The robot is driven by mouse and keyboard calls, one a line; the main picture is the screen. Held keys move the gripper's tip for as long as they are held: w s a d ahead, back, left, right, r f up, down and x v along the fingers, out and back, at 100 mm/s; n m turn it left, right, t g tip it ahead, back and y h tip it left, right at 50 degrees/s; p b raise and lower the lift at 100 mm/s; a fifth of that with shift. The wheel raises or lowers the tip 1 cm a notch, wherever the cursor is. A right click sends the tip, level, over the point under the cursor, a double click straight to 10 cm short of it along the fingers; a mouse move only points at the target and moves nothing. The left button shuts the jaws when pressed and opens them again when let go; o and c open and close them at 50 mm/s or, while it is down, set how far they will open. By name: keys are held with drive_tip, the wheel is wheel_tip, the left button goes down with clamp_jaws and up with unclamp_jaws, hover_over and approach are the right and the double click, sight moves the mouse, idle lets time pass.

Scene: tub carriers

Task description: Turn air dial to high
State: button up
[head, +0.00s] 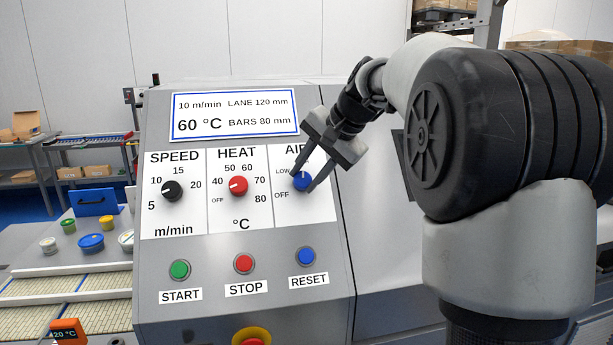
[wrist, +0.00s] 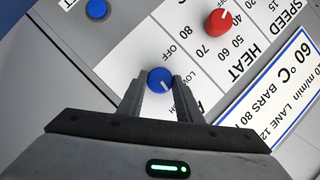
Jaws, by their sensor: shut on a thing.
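The blue AIR dial (head: 302,183) is on the white label panel at the right of the console. It also shows in the wrist view (wrist: 159,79). My gripper (head: 303,181) comes from the upper right and is shut on the dial, one finger on each side. The dial's white pointer mark points about straight up in the head view, clockwise of the LOW label (head: 283,171). The OFF label (head: 281,195) is at lower left. The HIGH label is mostly hidden behind my gripper; only a letter or so shows in the wrist view.
The red HEAT dial (head: 238,186) and black SPEED dial (head: 172,191) are to the left. Below are the green START (head: 180,270), red STOP (head: 244,264) and blue RESET (head: 306,256) buttons. A display (head: 234,114) is above. A red knob on yellow (head: 251,337) is at the bottom.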

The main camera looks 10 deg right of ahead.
drive_tip(key=shift+m, duration=0.3)
idle(0.4)
drive_tip(key=o, duration=1)
drive_tip(key=shift+o, duration=0.2)
drive_tip(key=v, duration=1.7)
drive_tip(key=shift+s+d+p, duration=0.2)
drive_tip(key=shift+d+p, duration=0.05)
drive_tip(key=shift+p, duration=0.1)
drive_tip(key=shift+r, duration=0.1)
drive_tip(key=s+a+f+n+h, duration=0.2)
drive_tip(key=s+a+f+n, duration=0.4)
drive_tip(key=s+a+f, duration=0.5)
drive_tip(key=s+d+f+n+h, duration=0.2)
drive_tip(key=s+d+f+n, duration=0.1)
drive_tip(key=s+f, duration=0.9)
drive_tip(key=shift+s+d+g, duration=0.3)
drive_tip(key=shift+s+d, duration=0.3)
drive_tip(key=shift+s, duration=0.3)
